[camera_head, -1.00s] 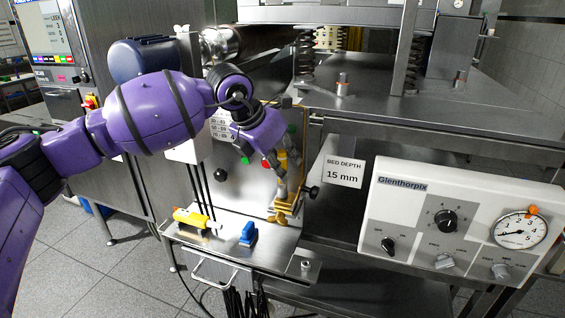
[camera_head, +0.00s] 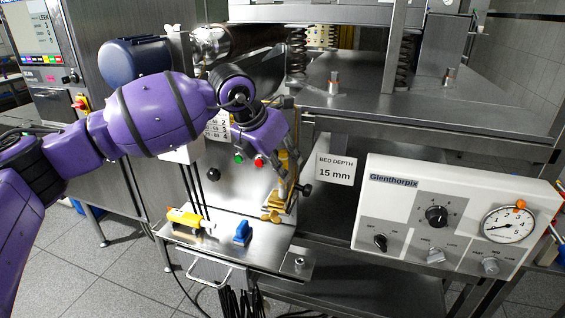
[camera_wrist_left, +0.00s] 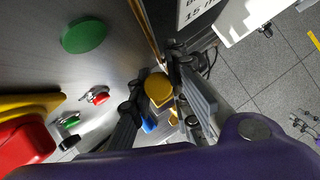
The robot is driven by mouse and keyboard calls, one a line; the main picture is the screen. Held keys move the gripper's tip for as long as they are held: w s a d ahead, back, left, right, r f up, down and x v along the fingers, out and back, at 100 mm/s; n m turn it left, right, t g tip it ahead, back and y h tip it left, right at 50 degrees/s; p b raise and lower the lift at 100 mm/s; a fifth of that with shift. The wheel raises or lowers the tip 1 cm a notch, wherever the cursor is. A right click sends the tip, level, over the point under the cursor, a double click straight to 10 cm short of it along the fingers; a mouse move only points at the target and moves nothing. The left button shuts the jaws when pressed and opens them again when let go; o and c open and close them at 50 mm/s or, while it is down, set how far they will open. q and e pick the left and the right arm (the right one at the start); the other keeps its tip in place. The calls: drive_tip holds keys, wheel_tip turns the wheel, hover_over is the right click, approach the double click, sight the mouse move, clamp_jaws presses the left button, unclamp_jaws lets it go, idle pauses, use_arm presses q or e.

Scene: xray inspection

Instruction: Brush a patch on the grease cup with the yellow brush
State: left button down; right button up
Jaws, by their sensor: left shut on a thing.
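My left gripper (camera_head: 287,178) is in front of the steel panel, pointing down. It is shut on a yellow piece, which I take for the yellow brush (camera_head: 284,160). In the left wrist view its round yellow end (camera_wrist_left: 158,88) shows between the dark fingers, and the rest is hidden below. Brass-yellow fittings (camera_head: 274,203) are just under the fingertips, above the back of the steel shelf. I take the grease cup to be among them. I cannot tell whether the brush touches it. My right gripper is not in view.
On the steel shelf (camera_head: 215,238) lie a yellow tool with a pale end (camera_head: 188,218) and a blue block-like piece (camera_head: 242,233). A bed-depth sign (camera_head: 335,168) and a white control box (camera_head: 455,215) are to the right. Green and red buttons (camera_head: 259,161) sit on the panel.

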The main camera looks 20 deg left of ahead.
use_arm(q)
drive_tip(key=shift+a, duration=0.2)
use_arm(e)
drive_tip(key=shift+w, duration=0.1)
use_arm(q)
drive_tip(key=shift+a, duration=0.9)
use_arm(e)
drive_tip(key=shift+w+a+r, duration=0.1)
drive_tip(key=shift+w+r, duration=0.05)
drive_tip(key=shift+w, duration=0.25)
use_arm(q)
drive_tip(key=shift+d, duration=0.1)
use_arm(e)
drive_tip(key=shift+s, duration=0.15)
use_arm(q)
drive_tip(key=shift+d, duration=1.05)
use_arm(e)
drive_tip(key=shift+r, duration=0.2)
